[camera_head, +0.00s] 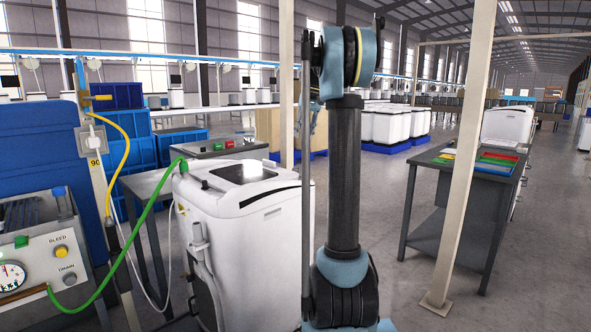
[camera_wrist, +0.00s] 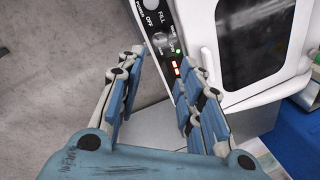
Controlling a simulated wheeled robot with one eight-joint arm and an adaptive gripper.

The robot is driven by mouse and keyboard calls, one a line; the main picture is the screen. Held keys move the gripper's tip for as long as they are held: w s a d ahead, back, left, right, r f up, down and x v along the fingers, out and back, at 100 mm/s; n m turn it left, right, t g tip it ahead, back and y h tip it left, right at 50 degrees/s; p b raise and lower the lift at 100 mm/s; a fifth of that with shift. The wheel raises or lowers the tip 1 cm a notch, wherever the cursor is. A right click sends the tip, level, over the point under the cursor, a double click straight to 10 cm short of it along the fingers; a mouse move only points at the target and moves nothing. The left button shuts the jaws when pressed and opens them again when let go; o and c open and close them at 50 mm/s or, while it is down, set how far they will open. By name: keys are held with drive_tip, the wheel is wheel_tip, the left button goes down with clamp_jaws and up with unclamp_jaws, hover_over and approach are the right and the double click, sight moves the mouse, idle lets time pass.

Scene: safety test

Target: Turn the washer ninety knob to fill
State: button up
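In the wrist view my gripper (camera_wrist: 163,60) is open, with its two fingers spread before a dark control panel (camera_wrist: 180,15). A small dark knob (camera_wrist: 160,38) shows on the panel between and beyond the fingertips, beside the labels OFF and FILL. I see nothing between the fingers, and they seem apart from the knob. Its exact pointer setting is too small to tell. The right finger covers the lower part of the panel. In the head view a white washer-like machine (camera_head: 245,225) stands left of my arm; the gripper is not visible there.
Beside the panel is a white-framed dark window (camera_wrist: 255,40). A blue object (camera_wrist: 300,135) lies at lower right. In the head view, a green hose (camera_head: 125,250) runs from a gauge panel (camera_head: 35,262) to the machine. A beige post (camera_head: 465,150) and grey table (camera_head: 450,210) stand right.

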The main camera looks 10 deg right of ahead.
drive_tip(key=x, duration=1.4)
drive_tip(key=shift+a+f, duration=0.1)
drive_tip(key=shift+f, duration=0.2)
drive_tip(key=shift+a, duration=0.1)
drive_tip(key=c, duration=0.8)
